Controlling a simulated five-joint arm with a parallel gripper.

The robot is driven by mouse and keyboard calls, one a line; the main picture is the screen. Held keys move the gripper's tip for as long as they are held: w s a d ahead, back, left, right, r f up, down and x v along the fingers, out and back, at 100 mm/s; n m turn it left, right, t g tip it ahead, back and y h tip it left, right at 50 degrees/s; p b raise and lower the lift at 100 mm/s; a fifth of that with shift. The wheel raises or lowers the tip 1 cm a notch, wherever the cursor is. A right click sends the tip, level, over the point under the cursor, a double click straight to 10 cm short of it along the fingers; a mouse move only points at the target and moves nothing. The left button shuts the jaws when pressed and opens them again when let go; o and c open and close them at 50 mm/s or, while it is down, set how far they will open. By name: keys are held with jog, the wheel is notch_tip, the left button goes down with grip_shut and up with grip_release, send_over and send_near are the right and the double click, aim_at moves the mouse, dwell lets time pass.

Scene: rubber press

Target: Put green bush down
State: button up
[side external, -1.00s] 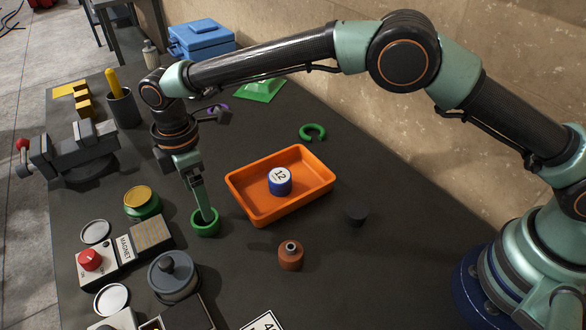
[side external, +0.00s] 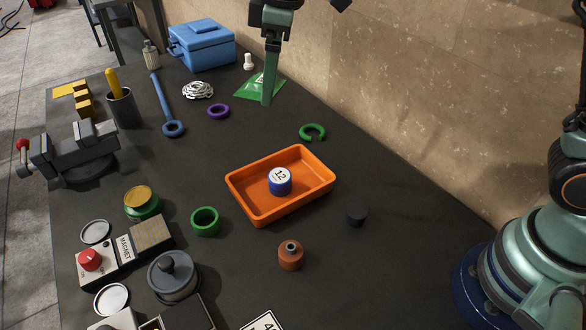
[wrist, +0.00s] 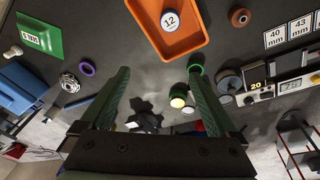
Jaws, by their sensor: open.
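The green bush (side external: 205,221) is a short green ring lying on the dark table in the side view, left of the orange tray and apart from it. In the wrist view the green bush (wrist: 195,66) is partly hidden at the right fingertip. My gripper (side external: 267,102) is raised at the back of the table, well away from the bush, in front of the green bag. Its two green fingers stand wide apart with nothing between them in the wrist view (wrist: 159,76).
The orange tray (side external: 241,208) holds a blue piece marked 12 (side external: 280,180). A brown bush (side external: 290,256), a black cap (side external: 356,215), a green split ring (side external: 312,132) and a green jar with a yellow top (side external: 141,202) stand around it. A blue toolbox (side external: 202,45) is at the back.

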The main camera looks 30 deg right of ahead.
jog(key=s+d+m+t, duration=0.3)
jog(key=s+d+m, duration=0.7)
jog(key=s+d, duration=0.5)
jog(key=shift+s+d+f+m+t+h, duration=0.3)
jog(key=shift+d+m+h, duration=0.1)
jog(key=shift+d, duration=1.6)
